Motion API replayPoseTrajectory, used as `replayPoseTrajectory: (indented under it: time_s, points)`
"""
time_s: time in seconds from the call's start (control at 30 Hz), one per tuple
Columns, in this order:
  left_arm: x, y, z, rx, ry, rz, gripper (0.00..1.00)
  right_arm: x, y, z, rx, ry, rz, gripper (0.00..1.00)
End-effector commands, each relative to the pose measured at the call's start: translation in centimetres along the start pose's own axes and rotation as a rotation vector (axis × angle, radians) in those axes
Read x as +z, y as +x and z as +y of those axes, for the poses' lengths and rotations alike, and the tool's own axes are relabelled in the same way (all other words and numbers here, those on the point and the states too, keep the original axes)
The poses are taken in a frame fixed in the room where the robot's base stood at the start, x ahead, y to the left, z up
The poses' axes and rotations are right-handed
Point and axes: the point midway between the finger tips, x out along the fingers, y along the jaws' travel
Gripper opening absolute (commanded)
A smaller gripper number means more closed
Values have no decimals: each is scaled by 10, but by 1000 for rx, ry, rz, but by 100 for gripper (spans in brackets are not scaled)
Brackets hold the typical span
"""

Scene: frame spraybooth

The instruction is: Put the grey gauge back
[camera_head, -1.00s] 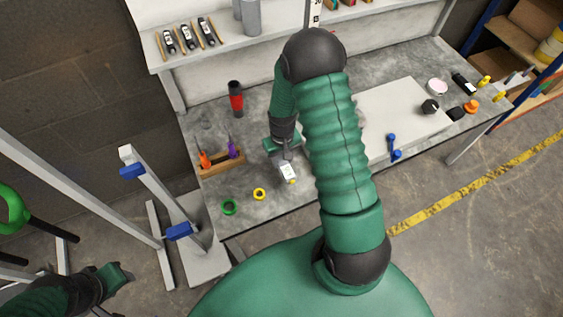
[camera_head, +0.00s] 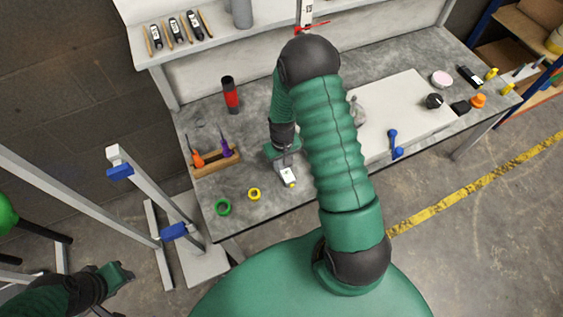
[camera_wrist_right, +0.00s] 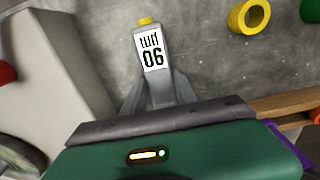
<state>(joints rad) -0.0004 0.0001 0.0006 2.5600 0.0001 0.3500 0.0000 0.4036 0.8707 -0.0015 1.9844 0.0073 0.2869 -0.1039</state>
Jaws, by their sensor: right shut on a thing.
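The grey gauge (camera_head: 289,177) has a white label and a yellow tip. My right gripper (camera_head: 286,163) is shut on it, over the front part of the bench, right of the yellow ring. In the right wrist view the gauge (camera_wrist_right: 152,62) sticks out of my gripper (camera_wrist_right: 158,98), its label facing the camera. I cannot tell whether it touches the bench top. My left gripper (camera_head: 122,274) is at lower left, away from the bench; its jaws are too small to read.
A wooden block (camera_head: 215,162) holds orange and purple tools. A green ring (camera_head: 223,207) and yellow ring (camera_head: 254,194) lie nearby. A red-black cylinder (camera_head: 230,96) stands behind. Several dark labelled pieces (camera_head: 175,31) sit between wooden strips on the shelf. My right arm hides mid-bench.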

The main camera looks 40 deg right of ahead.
Motion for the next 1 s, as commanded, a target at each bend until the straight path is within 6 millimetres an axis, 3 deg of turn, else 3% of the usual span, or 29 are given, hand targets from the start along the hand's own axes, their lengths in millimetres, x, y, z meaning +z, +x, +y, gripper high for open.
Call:
replayPoseTrajectory:
  time_s: [0.07,0.1,0.27,0.57,0.67,0.77,1.0]
  points:
    - [0,0,0,0,-1,0,36,1,0,-1,2,-1,-1,0]
    - [0,0,0,0,-1,0,36,1,0,-1,2,-1,-1,38]
    - [0,0,0,0,-1,0,36,1,0,-1,2,-1,-1,59]
    - [0,0,0,0,-1,0,36,1,0,0,0,0,-1,59]
    - [-1,-3,0,0,-1,0,36,0,-10,0,1,0,0,59]
    - [-2,-10,0,0,-1,0,36,0,-31,0,1,-1,2,59]
    - [-6,-27,0,0,-1,0,36,-1,-103,-1,2,-1,5,59]
